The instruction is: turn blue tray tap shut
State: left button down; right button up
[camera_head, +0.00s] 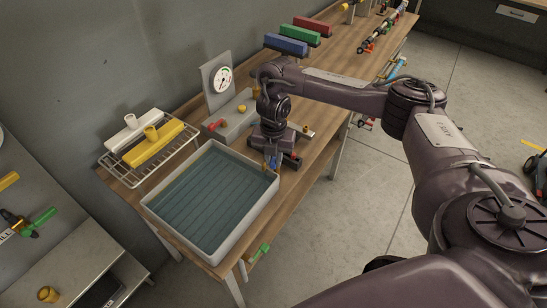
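A white-rimmed tray (158,214) with ribbed, blue-grey water-like contents sits on the near end of the wooden bench. A small blue tap handle (272,163) shows at the tray's right rear corner, partly hidden by my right gripper. My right gripper (281,159) points down right at this tap, its dark fingers beside or around the blue handle. The fingers are small and overlap the tap, so I cannot tell whether they are open or closed on it. My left gripper is not in view.
A gauge panel (220,80) and a red handle (217,125) stand behind the tray. A wire rack (118,169) holds yellow and white bars. A green handle (264,250) hangs by the bench's front edge. Blue, green and red blocks sit farther back. Floor on the right is mostly clear.

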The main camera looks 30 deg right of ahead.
jog(key=shift+w+a+r+m+p, duration=0.1)
jog(key=shift+w+a+m+p, duration=0.1)
jog(key=shift+m, duration=0.35)
jog(key=shift+w+a+m+p, duration=0.15)
jog(key=shift+w+m+p, duration=0.05)
jog(key=shift+m, duration=0.35)
grip_shut()
jog(key=shift+w+a+m, duration=0.2)
jog(key=shift+w+m, duration=0.2)
jog(key=shift+m, duration=0.8)
jog(key=o, duration=0.9)
grip_release()
jog(key=shift+c, duration=0.2)
notch_tip(320, 180, up, 8)
jog(key=p, duration=0.2)
jog(key=shift+f, duration=0.2)
